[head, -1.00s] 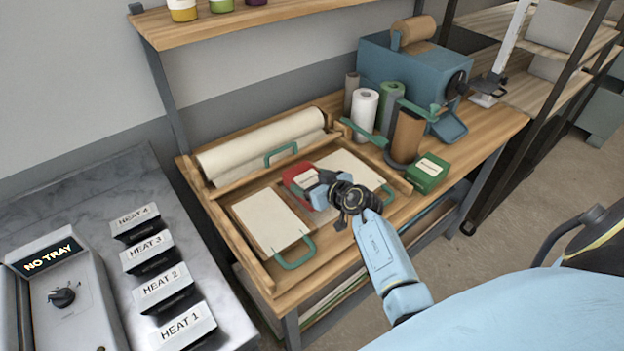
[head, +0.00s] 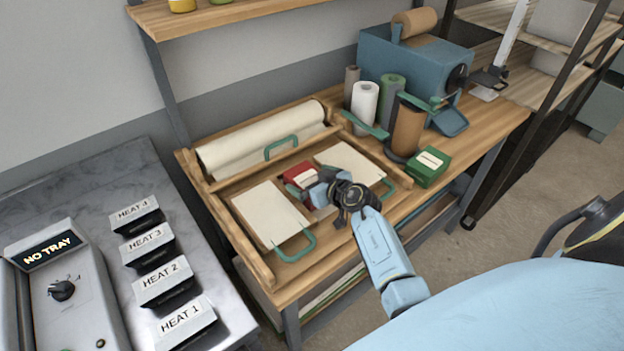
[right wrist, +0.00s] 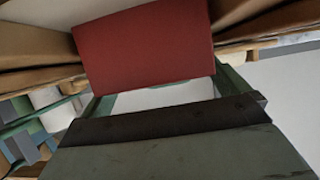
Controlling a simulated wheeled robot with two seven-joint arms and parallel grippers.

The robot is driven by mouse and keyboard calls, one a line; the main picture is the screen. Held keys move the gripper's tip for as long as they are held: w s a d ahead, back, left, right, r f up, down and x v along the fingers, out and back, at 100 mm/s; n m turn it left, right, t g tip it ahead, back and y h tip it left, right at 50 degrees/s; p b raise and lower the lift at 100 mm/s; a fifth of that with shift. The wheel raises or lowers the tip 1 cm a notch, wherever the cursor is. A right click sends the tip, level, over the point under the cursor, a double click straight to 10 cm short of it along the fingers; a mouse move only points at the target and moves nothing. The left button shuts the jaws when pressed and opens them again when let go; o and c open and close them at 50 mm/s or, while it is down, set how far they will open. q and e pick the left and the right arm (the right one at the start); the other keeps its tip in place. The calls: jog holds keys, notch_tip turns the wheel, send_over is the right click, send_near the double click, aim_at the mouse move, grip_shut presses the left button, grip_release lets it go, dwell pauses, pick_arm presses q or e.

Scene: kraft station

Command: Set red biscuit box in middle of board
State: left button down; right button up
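The red biscuit box (head: 298,172), with a pale label on top, is over the middle of the wooden board (head: 257,268), between two pale sheets. My right gripper (head: 308,187) reaches it from the right, with a green finger showing at its near side. In the right wrist view a plain red face of the box (right wrist: 150,48) fills the space at the fingertips. My right fingers (right wrist: 165,88) lie along both sides of it and appear shut on it. The box's underside is hidden, so I cannot tell whether it touches the board. My left gripper is out of view.
A left sheet (head: 265,212) and a right sheet (head: 350,160) flank the box, with green handles nearby. A pale roll (head: 250,145) lies behind. A green box (head: 429,167) and upright rolls (head: 364,108) stand to the right. Heat blocks (head: 163,284) are at the left.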

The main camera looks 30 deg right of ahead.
jog(key=shift+s+r, duration=0.15)
jog(key=shift+s, duration=0.35)
jog(key=p+v, duration=0.3)
jog(key=v, duration=0.9)
jog(key=shift+s, duration=0.2)
jog(key=shift+r, duration=0.1)
